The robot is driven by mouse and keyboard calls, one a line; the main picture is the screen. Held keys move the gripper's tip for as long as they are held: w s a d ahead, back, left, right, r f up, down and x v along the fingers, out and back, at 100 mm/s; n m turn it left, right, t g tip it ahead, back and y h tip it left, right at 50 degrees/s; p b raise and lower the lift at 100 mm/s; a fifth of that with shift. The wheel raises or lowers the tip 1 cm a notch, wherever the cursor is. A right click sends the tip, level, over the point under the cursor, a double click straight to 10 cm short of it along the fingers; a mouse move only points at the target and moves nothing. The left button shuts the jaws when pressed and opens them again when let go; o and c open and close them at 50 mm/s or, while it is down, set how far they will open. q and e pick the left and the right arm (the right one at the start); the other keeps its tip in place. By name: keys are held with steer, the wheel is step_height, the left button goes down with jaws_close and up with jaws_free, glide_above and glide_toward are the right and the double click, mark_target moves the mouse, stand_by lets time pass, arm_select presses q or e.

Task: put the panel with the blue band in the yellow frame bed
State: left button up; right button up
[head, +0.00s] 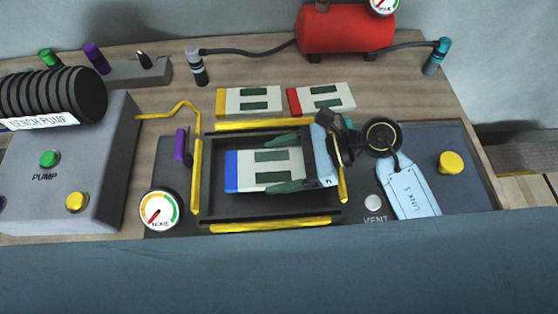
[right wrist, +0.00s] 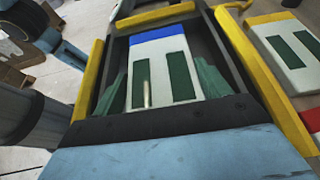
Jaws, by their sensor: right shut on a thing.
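The panel with the blue band (head: 243,185) is off-white with two dark green strips and a blue left end. It is over or inside the yellow frame bed (head: 197,178), a dark recess edged by yellow bars. I cannot tell whether it touches the floor of the bed. My right gripper (head: 267,165) reaches in from the right, its green fingers shut on the panel's two long sides. In the right wrist view the panel (right wrist: 158,65) lies between the fingers, its blue end away from me, inside the bed's dark walls and yellow bars (right wrist: 88,80). My left gripper is not in view.
A gauge (head: 159,209) and purple handle (head: 180,145) stand left, beside the grey pump (head: 100,165). A tag (head: 408,190) and yellow knob (head: 451,162) are right. A red tank (head: 345,30) stands behind.

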steer(key=shift+f+b, duration=0.3)
steer(key=shift+f, duration=0.1)
steer(key=o, duration=1)
steer(key=shift+o, duration=0.2)
